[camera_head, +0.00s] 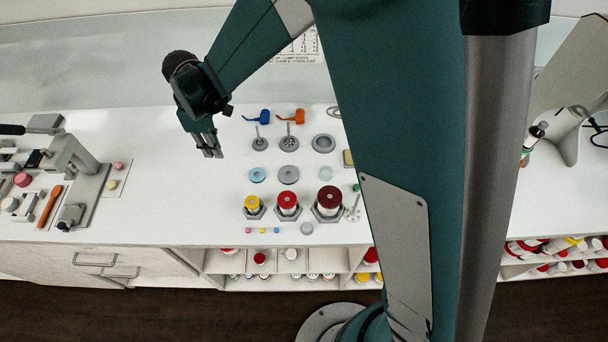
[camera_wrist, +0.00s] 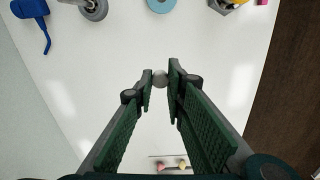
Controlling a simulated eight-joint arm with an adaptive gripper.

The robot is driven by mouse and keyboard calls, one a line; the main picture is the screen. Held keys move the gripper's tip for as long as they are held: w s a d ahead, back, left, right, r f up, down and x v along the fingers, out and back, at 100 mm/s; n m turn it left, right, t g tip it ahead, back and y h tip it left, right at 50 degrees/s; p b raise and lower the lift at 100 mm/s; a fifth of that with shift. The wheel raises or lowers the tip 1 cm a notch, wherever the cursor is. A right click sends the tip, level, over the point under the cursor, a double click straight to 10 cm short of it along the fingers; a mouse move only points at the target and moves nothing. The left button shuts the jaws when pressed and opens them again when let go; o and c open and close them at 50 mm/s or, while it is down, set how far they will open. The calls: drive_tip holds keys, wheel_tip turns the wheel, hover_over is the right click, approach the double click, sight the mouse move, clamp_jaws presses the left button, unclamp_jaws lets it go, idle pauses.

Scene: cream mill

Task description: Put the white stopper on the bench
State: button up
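My gripper (camera_head: 209,148) hangs above the clear left-middle part of the white bench (camera_head: 165,205), pointing down. In the wrist view its two green ribbed fingers (camera_wrist: 161,75) come close together at the tips. A small, round, pale grey-white piece sits between the tips, and I take it for the white stopper (camera_wrist: 160,79). The fingers appear shut on it. Its lower part is hidden, and I cannot make it out in the head view. No contact with the bench is visible.
A blue disc (camera_head: 257,174), grey disc (camera_head: 289,174) and spools in hexagonal holders (camera_head: 287,204) stand to the right. Blue (camera_head: 259,117) and orange (camera_head: 291,117) bent pieces lie behind. A grey press-like device (camera_head: 80,170) stands left. Bench below my gripper is clear.

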drive_tip(key=d+r+b, duration=0.1)
drive_tip(key=d+r, duration=0.2)
drive_tip(key=d, duration=1.1)
drive_tip(key=d+r+b, duration=0.1)
drive_tip(key=d+r, duration=0.2)
drive_tip(key=d, duration=1)
drive_tip(key=s+d+m, duration=0.1)
drive_tip(key=s+d, duration=0.6)
drive_tip(key=d, duration=0.4)
drive_tip(key=s+d+b, duration=0.1)
drive_tip(key=s+d, duration=0.6)
drive_tip(key=d, duration=0.4)
drive_tip(key=shift+r+m, duration=0.4)
drive_tip(key=shift+s, duration=0.1)
drive_tip(key=shift+f, duration=0.15)
drive_tip(key=shift+f+b, duration=1.2)
drive_tip(key=shift+f, duration=5.8)
